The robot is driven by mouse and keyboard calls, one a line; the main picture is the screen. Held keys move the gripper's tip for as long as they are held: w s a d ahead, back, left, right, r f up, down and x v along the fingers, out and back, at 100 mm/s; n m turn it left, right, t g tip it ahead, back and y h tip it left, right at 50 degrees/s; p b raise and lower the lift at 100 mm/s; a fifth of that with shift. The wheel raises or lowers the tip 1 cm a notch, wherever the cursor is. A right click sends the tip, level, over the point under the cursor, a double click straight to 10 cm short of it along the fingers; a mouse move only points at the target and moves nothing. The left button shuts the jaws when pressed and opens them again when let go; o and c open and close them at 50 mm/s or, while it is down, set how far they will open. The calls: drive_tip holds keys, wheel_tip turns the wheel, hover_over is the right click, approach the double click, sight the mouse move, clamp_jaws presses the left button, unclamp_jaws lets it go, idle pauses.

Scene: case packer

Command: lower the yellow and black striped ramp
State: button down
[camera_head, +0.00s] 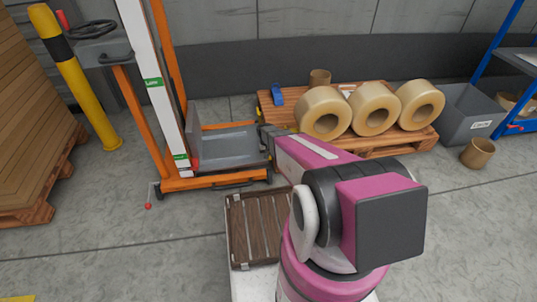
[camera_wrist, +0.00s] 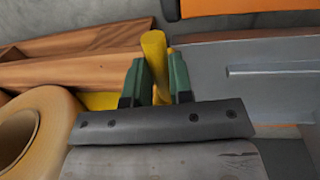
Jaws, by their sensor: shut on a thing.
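In the wrist view my gripper (camera_wrist: 158,66) has its two dark green fingers closed on a yellow bar (camera_wrist: 154,42), which stands up between them. A flat yellow patch (camera_wrist: 97,101) shows just left of the fingers; I cannot tell whether it belongs to the striped ramp. No black stripes show clearly in either view. In the head view my gripper (camera_head: 268,136) is small and partly hidden by my arm, at the right side of an orange-framed lift (camera_head: 178,184) with a grey platform (camera_head: 225,146). My arm hides that side.
A wooden pallet (camera_head: 272,112) with several tan rolls (camera_head: 325,112) stands just right of the lift. A grey bin (camera_head: 468,112) and a tan cup (camera_head: 477,153) are farther right. A yellow post (camera_head: 80,85) and stacked boards (camera_head: 32,115) stand left. Floor in front is partly clear.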

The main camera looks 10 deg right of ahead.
drive_tip(key=d+f+y, duration=0.9)
drive_tip(key=d+y, duration=0.2)
drive_tip(key=y, duration=0.3)
drive_tip(key=shift+d+f, duration=0.35)
idle(0.4)
drive_tip(key=shift+f, duration=0.25)
drive_tip(key=c, duration=1)
unclamp_jaws()
drive_tip(key=shift+r, duration=0.1)
